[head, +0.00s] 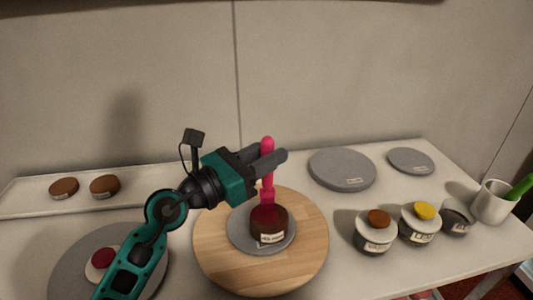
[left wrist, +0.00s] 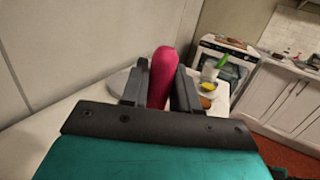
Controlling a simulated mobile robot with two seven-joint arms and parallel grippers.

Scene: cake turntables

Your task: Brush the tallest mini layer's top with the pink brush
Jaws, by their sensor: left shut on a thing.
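My left gripper (head: 267,158) is shut on the pink brush (head: 267,187) and holds it upright. In the left wrist view the brush's pink handle (left wrist: 161,78) stands between the two fingers. The brush's lower end meets the top of a dark brown mini layer (head: 268,224) and appears to touch it. This layer has a white label and a reddish top, and looks taller than the other brown layers. It stands on a grey disc (head: 240,238) on the round wooden turntable (head: 215,262). My right gripper is not in view.
Two low brown layers (head: 64,187) lie on a pale tray (head: 25,196) at left. A grey turntable (head: 60,265) with a red-topped item (head: 103,258) is front left. Two grey discs (head: 342,168) lie behind. Labelled jars (head: 376,236) and a white cup (head: 491,203) stand at right.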

